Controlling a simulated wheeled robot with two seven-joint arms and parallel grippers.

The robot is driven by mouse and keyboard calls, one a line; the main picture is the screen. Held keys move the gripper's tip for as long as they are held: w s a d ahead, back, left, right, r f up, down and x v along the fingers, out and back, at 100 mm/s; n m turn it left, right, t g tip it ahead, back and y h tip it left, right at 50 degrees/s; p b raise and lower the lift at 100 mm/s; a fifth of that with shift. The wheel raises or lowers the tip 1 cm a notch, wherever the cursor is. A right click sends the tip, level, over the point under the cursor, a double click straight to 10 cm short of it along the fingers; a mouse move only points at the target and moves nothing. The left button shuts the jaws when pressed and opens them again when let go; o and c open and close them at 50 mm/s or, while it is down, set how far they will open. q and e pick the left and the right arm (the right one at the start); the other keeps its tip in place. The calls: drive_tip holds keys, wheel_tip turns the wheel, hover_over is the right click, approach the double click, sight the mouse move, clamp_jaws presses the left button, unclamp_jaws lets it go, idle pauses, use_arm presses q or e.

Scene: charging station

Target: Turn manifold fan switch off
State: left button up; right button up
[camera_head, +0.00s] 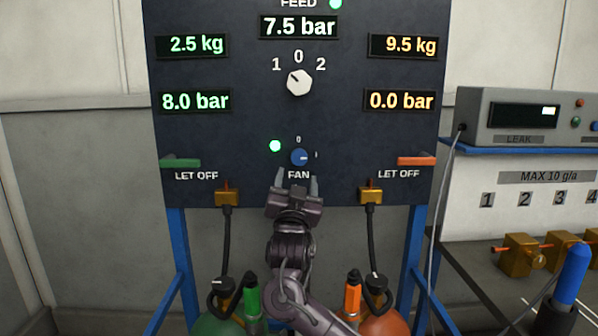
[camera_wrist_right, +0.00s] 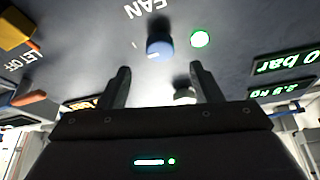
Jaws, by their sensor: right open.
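The blue fan switch (camera_head: 299,157) is a small round knob above the word FAN on the dark panel (camera_head: 240,140). Its pale mark points right, toward the "I" and away from the "0" above it. A green lamp (camera_head: 275,146) is lit beside it. In the right wrist view the knob (camera_wrist_right: 160,46) is ahead of the fingers, near the lit lamp (camera_wrist_right: 200,40). My right gripper (camera_head: 296,186) is open and empty, just below the knob in the head view. The fingers (camera_wrist_right: 160,85) appear apart from it. My left gripper is not in view.
A white selector knob (camera_head: 299,82) is higher on the panel. Green (camera_head: 180,163) and orange (camera_head: 416,161) let-off levers flank the switch. Brass fittings with hoses (camera_head: 227,195) (camera_head: 370,195) hang at the panel's lower edge. A leak tester (camera_head: 525,115) stands at right.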

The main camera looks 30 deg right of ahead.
sight(299, 159)
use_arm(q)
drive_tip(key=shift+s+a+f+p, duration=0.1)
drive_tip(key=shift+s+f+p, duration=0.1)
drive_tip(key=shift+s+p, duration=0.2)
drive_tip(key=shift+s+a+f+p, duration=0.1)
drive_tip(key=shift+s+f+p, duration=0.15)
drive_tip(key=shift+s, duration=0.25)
use_arm(e)
drive_tip(key=x, duration=0.7)
drive_tip(key=shift+w+d+r, duration=0.15)
drive_tip(key=shift+w+d, duration=0.05)
drive_tip(key=shift+w, duration=0.05)
drive_tip(key=shift+c, duration=0.3)
drive_tip(key=c, duration=0.9)
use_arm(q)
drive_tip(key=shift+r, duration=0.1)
use_arm(e)
drive_tip(key=shift+c, duration=0.2)
